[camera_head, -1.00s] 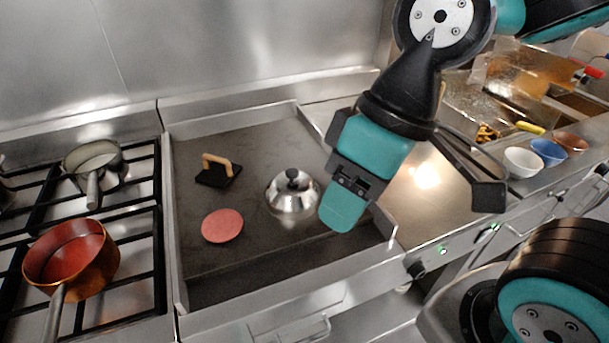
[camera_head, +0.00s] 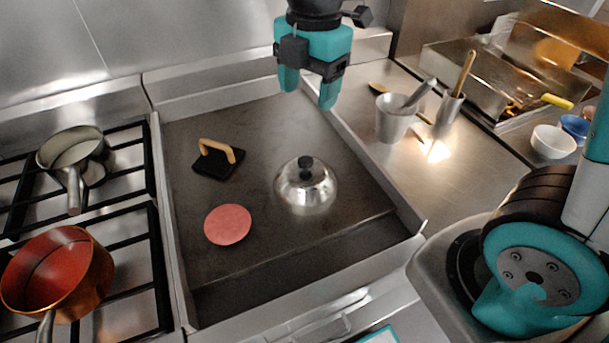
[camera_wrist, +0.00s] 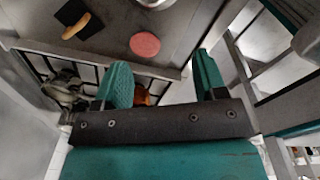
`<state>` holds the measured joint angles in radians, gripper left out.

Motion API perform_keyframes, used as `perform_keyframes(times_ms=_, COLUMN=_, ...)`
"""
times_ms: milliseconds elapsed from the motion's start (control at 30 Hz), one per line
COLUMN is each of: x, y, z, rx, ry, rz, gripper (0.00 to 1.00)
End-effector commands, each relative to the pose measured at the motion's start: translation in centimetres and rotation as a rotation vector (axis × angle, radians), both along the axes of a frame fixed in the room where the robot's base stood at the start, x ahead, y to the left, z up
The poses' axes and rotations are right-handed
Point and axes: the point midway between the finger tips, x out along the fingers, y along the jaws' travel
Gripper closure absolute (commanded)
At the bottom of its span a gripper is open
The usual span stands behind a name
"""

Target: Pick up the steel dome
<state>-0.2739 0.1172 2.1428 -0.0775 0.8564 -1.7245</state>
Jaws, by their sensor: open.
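The steel dome (camera_head: 306,190) sits on the dark griddle (camera_head: 270,130), a shiny rounded cover with a black knob on top. My gripper (camera_head: 308,98) is open and empty in the head view, above the back of the griddle, up and behind the dome, apart from it. In the wrist view my two teal fingers (camera_wrist: 160,90) are spread with nothing between them. Only the lower edge of the dome (camera_wrist: 157,4) shows at the top of that view.
A pink patty (camera_head: 228,224) and a black press with a wooden handle (camera_head: 217,160) lie left of the dome. Pots stand on the burners, including a copper pan (camera_head: 90,290). Metal cups (camera_head: 394,118) and bowls (camera_head: 552,142) stand on the right counter.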

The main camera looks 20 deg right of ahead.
Motion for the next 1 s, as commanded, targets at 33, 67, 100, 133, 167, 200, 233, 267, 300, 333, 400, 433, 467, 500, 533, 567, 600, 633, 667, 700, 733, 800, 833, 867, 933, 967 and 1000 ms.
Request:
perform_keyframes(times_ms=33, x=0.9, y=-0.1, z=-0.5, rx=-0.017, ry=0.001, rz=0.08, gripper=0.35)
perform_keyframes(times_ms=67, x=1.3, y=-0.2, z=-0.6, rx=-0.026, ry=0.0, rz=0.124, gripper=0.35)
perform_keyframes(times_ms=100, x=1.7, y=-0.3, z=-0.8, rx=-0.036, ry=0.0, rz=0.175, gripper=0.35)
perform_keyframes(times_ms=133, x=2.0, y=-0.4, z=-0.8, rx=-0.042, ry=0.0, rz=0.207, gripper=0.35)
perform_keyframes(times_ms=167, x=2.2, y=-0.5, z=-0.9, rx=-0.047, ry=0.0, rz=0.232, gripper=0.35)
perform_keyframes(times_ms=200, x=2.4, y=-0.5, z=-1.1, rx=-0.051, ry=0.001, rz=0.26, gripper=0.35)
perform_keyframes(times_ms=233, x=2.5, y=-0.5, z=-1.2, rx=-0.054, ry=0.003, rz=0.274, gripper=0.35)
perform_keyframes(times_ms=267, x=2.6, y=-0.5, z=-1.4, rx=-0.056, ry=0.004, rz=0.285, gripper=0.35)
perform_keyframes(times_ms=300, x=2.6, y=-0.5, z=-1.9, rx=-0.057, ry=0.006, rz=0.292, gripper=0.35)
perform_keyframes(times_ms=333, x=2.7, y=-0.5, z=-2.3, rx=-0.058, ry=0.007, rz=0.296, gripper=0.35)
perform_keyframes(times_ms=400, x=2.5, y=-0.5, z=-3.7, rx=-0.058, ry=0.01, rz=0.298, gripper=0.35)
perform_keyframes(times_ms=433, x=2.6, y=-0.5, z=-4.3, rx=-0.058, ry=0.009, rz=0.298, gripper=0.35)
perform_keyframes(times_ms=467, x=2.6, y=-0.5, z=-5.0, rx=-0.058, ry=0.01, rz=0.297, gripper=0.35)
perform_keyframes(times_ms=500, x=2.5, y=-0.5, z=-5.9, rx=-0.058, ry=0.01, rz=0.297, gripper=0.35)
perform_keyframes(times_ms=533, x=2.5, y=-0.5, z=-6.7, rx=-0.058, ry=0.01, rz=0.297, gripper=0.35)
perform_keyframes(times_ms=567, x=2.5, y=-0.5, z=-7.3, rx=-0.058, ry=0.01, rz=0.296, gripper=0.35)
perform_keyframes(times_ms=600, x=2.5, y=-0.5, z=-8.3, rx=-0.057, ry=0.01, rz=0.297, gripper=0.35)
perform_keyframes(times_ms=633, x=2.5, y=-0.5, z=-8.9, rx=-0.057, ry=0.01, rz=0.297, gripper=0.35)
perform_keyframes(times_ms=667, x=2.5, y=-0.5, z=-9.6, rx=-0.058, ry=0.009, rz=0.296, gripper=0.35)
perform_keyframes(times_ms=700, x=2.5, y=-0.5, z=-10.4, rx=-0.057, ry=0.008, rz=0.296, gripper=0.35)
perform_keyframes(times_ms=733, x=2.5, y=-0.5, z=-10.9, rx=-0.057, ry=0.008, rz=0.296, gripper=0.35)
perform_keyframes(times_ms=800, x=2.6, y=-0.5, z=-12.0, rx=-0.057, ry=0.006, rz=0.295, gripper=0.35)
perform_keyframes(times_ms=833, x=2.6, y=-0.5, z=-12.3, rx=-0.057, ry=0.006, rz=0.295, gripper=0.35)
perform_keyframes(times_ms=867, x=2.6, y=-0.5, z=-12.6, rx=-0.057, ry=0.005, rz=0.295, gripper=0.35)
perform_keyframes(times_ms=933, x=2.6, y=-0.5, z=-13.1, rx=-0.056, ry=0.004, rz=0.295, gripper=0.35)
perform_keyframes(times_ms=967, x=2.6, y=-0.5, z=-13.2, rx=-0.056, ry=0.004, rz=0.295, gripper=0.35)
perform_keyframes(times_ms=1000, x=2.6, y=-0.5, z=-13.4, rx=-0.057, ry=0.003, rz=0.295, gripper=0.35)
